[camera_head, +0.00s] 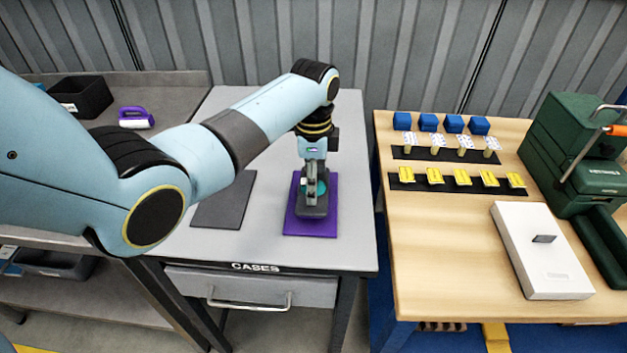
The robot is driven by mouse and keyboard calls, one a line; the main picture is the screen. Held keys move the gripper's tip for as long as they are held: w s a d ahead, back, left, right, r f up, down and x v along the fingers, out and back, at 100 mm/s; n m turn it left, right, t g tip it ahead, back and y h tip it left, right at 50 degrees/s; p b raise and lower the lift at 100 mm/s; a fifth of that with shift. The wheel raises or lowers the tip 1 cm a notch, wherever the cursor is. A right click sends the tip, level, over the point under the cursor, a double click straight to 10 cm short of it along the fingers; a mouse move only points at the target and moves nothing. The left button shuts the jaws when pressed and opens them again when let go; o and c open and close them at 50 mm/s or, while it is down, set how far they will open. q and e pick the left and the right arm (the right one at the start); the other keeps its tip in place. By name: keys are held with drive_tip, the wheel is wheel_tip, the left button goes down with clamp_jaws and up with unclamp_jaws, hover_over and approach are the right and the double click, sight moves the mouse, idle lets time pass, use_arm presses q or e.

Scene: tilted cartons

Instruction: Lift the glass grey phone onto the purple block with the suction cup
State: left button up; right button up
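The purple block (328,228) is a flat slab lying on the grey table near its front right. A dark grey flat piece (312,213), which looks like the phone, shows over the purple block under my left gripper. Whether it rests on the block or hangs just above cannot be told. My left gripper (311,190) points down over the block. A teal rounded part (322,187), perhaps the suction cup, shows at the fingers and is mostly hidden by them. Whether the fingers are shut on it is too small to tell. My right gripper is out of view.
A dark grey mat (226,201) lies bare left of the block. A purple-handled roller (135,118) and a black bin (82,97) stand on the left bench. The wooden table (450,290) at right holds blue blocks, yellow pieces, a white box (540,255) and a green machine (570,140).

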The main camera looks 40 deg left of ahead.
use_arm(q)
drive_tip(key=c, duration=1.4)
drive_tip(key=shift+r, duration=0.6)
wheel_tip(320, 180, up, 3)
drive_tip(key=shift+f, duration=0.1)
drive_tip(key=w+d+r+b, duration=0.3)
drive_tip(key=w+d+r, duration=0.35)
drive_tip(key=d, duration=0.35)
wheel_tip(320, 180, up, 8)
drive_tip(key=p, duration=0.7)
drive_tip(key=shift+s+f+p, duration=0.15)
drive_tip(key=shift+f+p, duration=0.1)
drive_tip(key=shift+p, duration=0.05)
